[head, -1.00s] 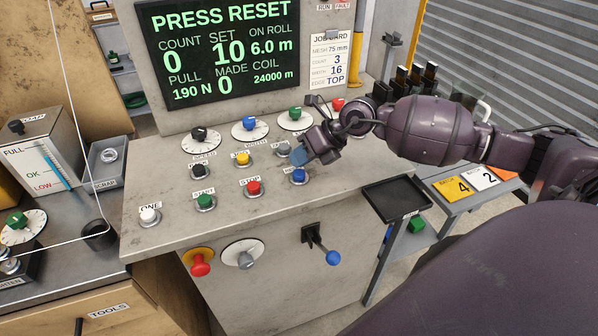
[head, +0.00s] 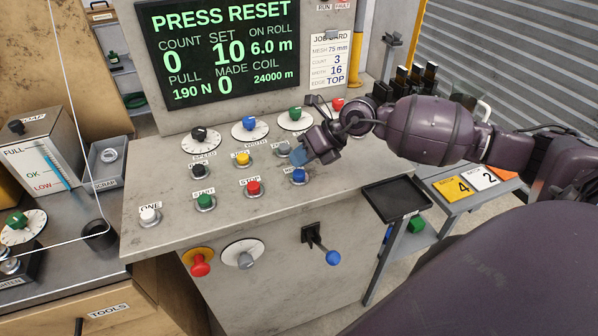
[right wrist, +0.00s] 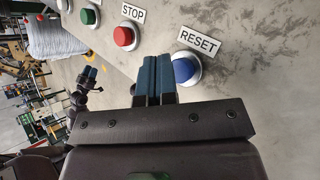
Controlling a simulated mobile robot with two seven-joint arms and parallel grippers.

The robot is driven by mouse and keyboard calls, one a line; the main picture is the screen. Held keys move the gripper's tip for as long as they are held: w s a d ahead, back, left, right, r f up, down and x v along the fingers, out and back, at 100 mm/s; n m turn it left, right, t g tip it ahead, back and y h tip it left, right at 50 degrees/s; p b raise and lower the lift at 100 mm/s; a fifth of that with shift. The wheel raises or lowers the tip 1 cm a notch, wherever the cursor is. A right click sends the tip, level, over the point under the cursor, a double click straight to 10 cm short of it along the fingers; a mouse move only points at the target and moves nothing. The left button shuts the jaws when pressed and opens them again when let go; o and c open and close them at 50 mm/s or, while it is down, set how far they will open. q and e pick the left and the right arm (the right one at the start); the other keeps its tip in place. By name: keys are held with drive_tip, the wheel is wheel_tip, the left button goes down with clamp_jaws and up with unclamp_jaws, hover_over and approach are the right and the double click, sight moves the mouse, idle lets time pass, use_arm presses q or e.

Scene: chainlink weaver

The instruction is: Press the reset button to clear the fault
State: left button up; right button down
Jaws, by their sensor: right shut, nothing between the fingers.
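The blue reset button (head: 298,176) sits at the right end of the front row on the sloped console, its label mostly hidden by my gripper in the head view. In the right wrist view the blue button (right wrist: 185,68) shows beside its RESET label (right wrist: 198,41). My right gripper (head: 298,154) is shut and empty, its blue fingertips just behind and above the button. In the right wrist view the closed fingers (right wrist: 153,75) lie just left of the button; I cannot tell whether they touch it. The screen (head: 222,50) reads PRESS RESET. My left gripper is not in the head view.
The red stop button (head: 253,188) and green start button (head: 205,202) are to the left in the same row. Yellow jog button (head: 242,159) and dials stand behind. A black tray (head: 396,199) is at the right. A blue-knobbed lever (head: 332,257) sticks out below.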

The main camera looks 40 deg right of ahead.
drive_tip(key=shift+f, duration=0.45)
idle(0.4)
drive_tip(key=shift+f+b, duration=0.3)
drive_tip(key=shift+f, duration=0.2)
idle(0.5)
drive_tip(key=shift+r, duration=0.1)
drive_tip(key=shift+r+p, duration=0.45)
drive_tip(key=shift+r, duration=0.4)
